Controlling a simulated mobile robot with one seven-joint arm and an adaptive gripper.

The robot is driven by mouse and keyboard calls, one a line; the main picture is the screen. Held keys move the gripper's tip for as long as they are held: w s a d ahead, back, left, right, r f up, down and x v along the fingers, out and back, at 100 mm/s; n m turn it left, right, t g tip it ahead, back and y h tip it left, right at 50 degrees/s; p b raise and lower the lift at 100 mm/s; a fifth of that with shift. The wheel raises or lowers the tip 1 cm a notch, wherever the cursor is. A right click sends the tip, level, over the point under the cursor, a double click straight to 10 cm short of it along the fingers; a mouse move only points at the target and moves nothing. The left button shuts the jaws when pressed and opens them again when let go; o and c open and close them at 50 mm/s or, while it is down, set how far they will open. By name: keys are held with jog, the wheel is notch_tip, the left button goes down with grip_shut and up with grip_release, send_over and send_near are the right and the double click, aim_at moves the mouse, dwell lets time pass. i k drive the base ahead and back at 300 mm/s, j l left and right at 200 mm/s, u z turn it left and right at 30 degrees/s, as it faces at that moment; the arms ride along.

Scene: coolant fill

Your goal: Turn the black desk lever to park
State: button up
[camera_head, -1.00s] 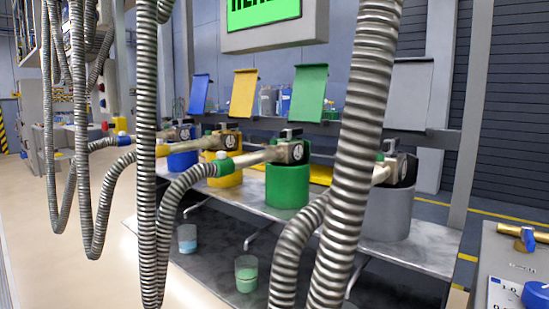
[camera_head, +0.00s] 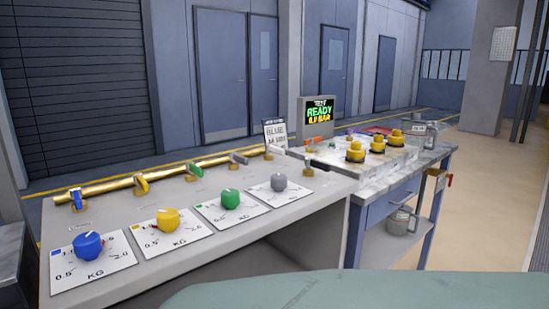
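A row of small levers on brass bases stands along the back of the grey desk (camera_head: 320,184). From left to right there is a blue lever (camera_head: 77,198), a yellow lever (camera_head: 142,183), a green lever (camera_head: 196,170) and a dark grey lever (camera_head: 239,157). Further right is another lever (camera_head: 272,150) with a pale handle, then a small orange one (camera_head: 310,144). I cannot tell which of these is the black lever, and no park marking is legible. My gripper is not in view.
Blue (camera_head: 88,245), yellow (camera_head: 167,218), green (camera_head: 230,199) and grey (camera_head: 278,182) knobs sit on dial plates in front. A READY screen (camera_head: 319,112) and a bench with yellow caps (camera_head: 377,145) are at right. Open floor lies beyond the bench.

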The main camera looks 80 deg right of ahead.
aim_at(310, 162)
jog(key=k+z, duration=0.1)
jog(key=z, duration=3.05)
